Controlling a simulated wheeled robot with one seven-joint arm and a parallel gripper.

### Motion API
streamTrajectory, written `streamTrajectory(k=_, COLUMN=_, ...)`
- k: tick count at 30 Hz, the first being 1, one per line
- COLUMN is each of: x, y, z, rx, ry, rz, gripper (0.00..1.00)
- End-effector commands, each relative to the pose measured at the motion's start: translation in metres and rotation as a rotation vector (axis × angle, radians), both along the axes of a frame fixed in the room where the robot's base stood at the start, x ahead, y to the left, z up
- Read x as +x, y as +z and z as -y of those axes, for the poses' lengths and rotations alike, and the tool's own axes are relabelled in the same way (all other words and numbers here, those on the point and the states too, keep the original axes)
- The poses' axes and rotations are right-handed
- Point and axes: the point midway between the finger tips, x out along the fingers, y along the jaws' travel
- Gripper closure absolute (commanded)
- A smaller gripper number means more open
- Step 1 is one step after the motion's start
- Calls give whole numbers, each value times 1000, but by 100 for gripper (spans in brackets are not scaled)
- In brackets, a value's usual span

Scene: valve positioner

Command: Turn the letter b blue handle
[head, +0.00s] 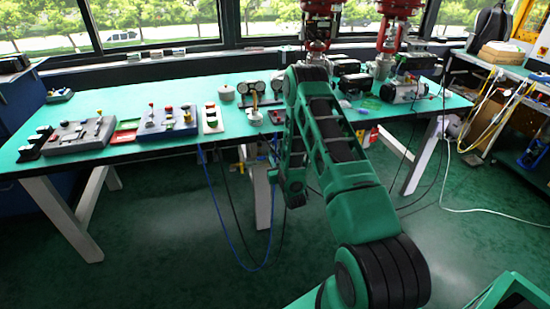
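No blue handle with a letter b can be made out in the head view. Two red valve assemblies stand at the back of the green table (105,97), one near the middle (318,8) and one to its right (398,8). My green arm rises in front of the table and hides part of its middle right. The arm's end (294,190) hangs down at the table's front edge, below the tabletop. Its fingers cannot be made out, and I cannot tell whether it holds anything.
A white round pot (226,94) and gauges (251,88) stand mid-table. A black-and-silver motor (402,93) lies right. Cables hang below; the floor in front is clear.

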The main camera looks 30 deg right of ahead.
Motion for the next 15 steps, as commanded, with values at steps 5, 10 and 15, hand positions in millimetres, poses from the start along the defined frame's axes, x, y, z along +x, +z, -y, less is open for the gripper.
streamTrajectory(k=5, x=-1, y=-1, z=-1, rx=1, ry=1, rz=-3, gripper=61)
streamTrajectory(k=10, x=-1, y=-1, z=-1, rx=1, ry=0, rz=-2, gripper=61)
streamTrajectory(k=15, x=-12, y=-2, z=-3, rx=1, ry=0, rz=-5, gripper=61)
